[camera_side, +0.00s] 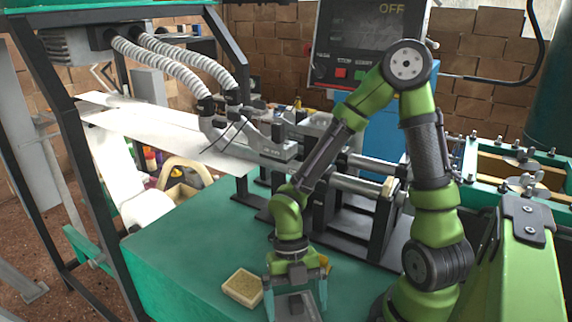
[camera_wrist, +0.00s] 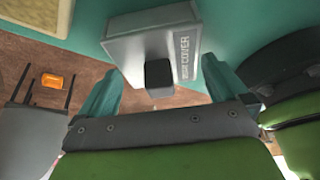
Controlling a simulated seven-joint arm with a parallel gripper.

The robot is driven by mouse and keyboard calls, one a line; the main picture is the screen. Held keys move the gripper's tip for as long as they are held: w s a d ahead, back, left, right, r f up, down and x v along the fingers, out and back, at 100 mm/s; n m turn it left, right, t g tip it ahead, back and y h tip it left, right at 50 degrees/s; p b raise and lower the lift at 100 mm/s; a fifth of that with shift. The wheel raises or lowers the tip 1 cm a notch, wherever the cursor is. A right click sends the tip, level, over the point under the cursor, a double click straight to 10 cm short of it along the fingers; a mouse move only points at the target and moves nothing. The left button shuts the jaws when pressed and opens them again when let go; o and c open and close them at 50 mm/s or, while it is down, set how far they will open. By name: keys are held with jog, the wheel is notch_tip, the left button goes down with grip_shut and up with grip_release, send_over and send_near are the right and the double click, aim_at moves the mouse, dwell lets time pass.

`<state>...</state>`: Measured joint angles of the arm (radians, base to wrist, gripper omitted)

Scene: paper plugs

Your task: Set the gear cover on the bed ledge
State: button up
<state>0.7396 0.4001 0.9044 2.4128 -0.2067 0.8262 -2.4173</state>
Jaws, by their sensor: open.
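The gear cover is a light grey box with a dark knob and a printed label. It shows in the wrist view (camera_wrist: 130,50) between the teal fingers of my gripper (camera_wrist: 162,82), and low in the side view (camera_side: 293,305). My gripper (camera_side: 296,300) is open, pointing down at the front of the green table, with a finger on either side of the cover. I cannot tell whether either finger touches it. A machine with dark supports and steel rails (camera_side: 362,186) stands behind my gripper. I cannot make out which part is the bed ledge.
A shallow pale tray (camera_side: 242,287) lies left of my gripper. The green table top (camera_side: 180,245) is clear farther left. A control panel (camera_side: 350,45) stands at the back. In the wrist view, the brown floor shows past the table edge, with an orange item (camera_wrist: 52,80).

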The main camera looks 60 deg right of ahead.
jog(key=d+r+m+t, duration=0.1)
jog(key=r+m+t, duration=0.2)
jog(key=r+m, duration=0.4)
jog(key=w+d+r+m+t, duration=0.1)
jog(key=r+m+t, duration=0.3)
jog(key=m, duration=0.9)
jog(key=w+d+r+m+t+h, duration=0.1)
jog(key=d+r+m+t, duration=0.1)
jog(key=r+m, duration=0.8)
jog(key=shift+d+r+m+t, duration=0.3)
jog(key=shift+m+t, duration=0.3)
jog(key=shift+t, duration=0.1)
